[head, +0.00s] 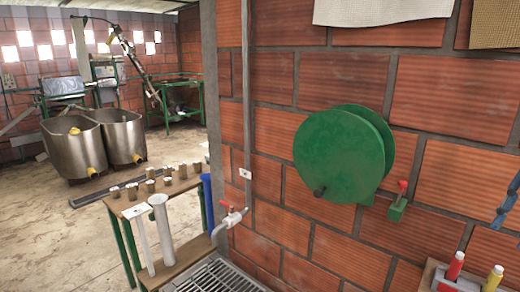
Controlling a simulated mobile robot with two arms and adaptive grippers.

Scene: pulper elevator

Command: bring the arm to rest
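Neither of my grippers nor any part of my arms that I can be sure of shows in the head view. A brick wall (340,75) fills the right side of the view. A round green drum-shaped housing (335,145) with a dark knob is fixed to it. A small green box with a red-topped lever (398,205) is mounted to its right.
A narrow green-legged table (175,186) holds several small cups, with white and blue tubes near it. A metal grate (218,278) lies at the bottom. Two steel tanks (75,150) stand at the left. Bottles (454,266) sit bottom right. Open concrete floor (60,235) lies left.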

